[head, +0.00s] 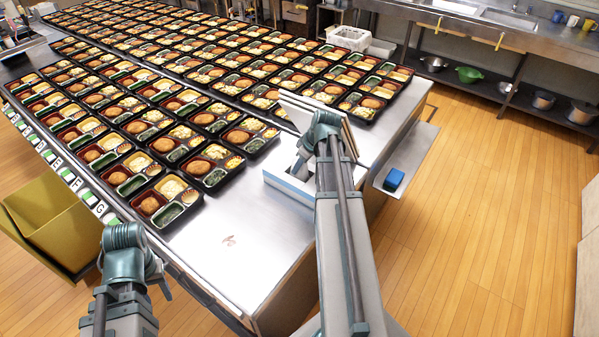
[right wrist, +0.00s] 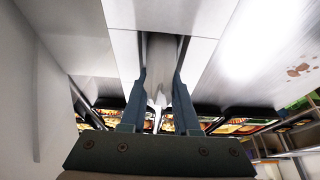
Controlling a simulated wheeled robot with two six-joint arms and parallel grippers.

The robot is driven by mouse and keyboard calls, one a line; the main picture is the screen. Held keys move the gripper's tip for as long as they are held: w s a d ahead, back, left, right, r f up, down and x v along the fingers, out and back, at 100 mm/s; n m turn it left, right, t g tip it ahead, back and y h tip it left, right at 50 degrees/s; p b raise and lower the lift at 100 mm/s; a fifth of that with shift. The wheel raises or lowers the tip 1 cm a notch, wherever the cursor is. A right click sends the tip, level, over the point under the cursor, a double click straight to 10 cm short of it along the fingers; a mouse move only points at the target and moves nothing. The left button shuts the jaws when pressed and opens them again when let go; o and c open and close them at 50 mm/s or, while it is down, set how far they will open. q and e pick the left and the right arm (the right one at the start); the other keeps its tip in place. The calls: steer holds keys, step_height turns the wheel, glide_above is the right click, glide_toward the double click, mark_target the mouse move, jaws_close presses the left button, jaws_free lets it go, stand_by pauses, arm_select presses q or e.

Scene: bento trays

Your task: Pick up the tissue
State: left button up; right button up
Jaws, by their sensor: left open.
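A white tissue box with a blue band (head: 283,183) stands on the steel counter near its right edge. In the right wrist view, a pale tissue (right wrist: 161,60) sticks out of the slot in the white box top (right wrist: 122,48). My right gripper (right wrist: 160,75) has its two dark fingers apart on either side of the tissue, with gaps at its narrow tip. In the head view my right arm hides these fingers and the tissue. My left gripper (head: 160,283) is low at the left, away from the box, its fingers mostly hidden by its wrist.
Rows of filled bento trays (head: 157,203) cover most of the counter. A blue sponge (head: 394,180) lies on a side shelf at the right. A yellow bin (head: 45,222) stands at the left, and a white basket (head: 349,38) at the back.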

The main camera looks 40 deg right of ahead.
mark_target(296, 160)
jaws_close()
steer(key=shift+r, duration=0.15)
steer(key=shift+r+p, duration=0.55)
steer(key=shift+p, duration=0.15)
steer(key=r+p, duration=0.1)
steer(key=p, duration=0.1)
steer(key=r, duration=0.1)
steer(key=shift+a+r+p, duration=0.25)
steer(key=shift+r+p, duration=0.1)
steer(key=shift+p, duration=0.05)
steer(key=w+a, duration=0.2)
steer(key=a, duration=1.3)
steer(key=shift+w+a+r+p, duration=0.15)
steer(key=shift+w+r+p, duration=0.05)
steer(key=shift+r+p, duration=0.25)
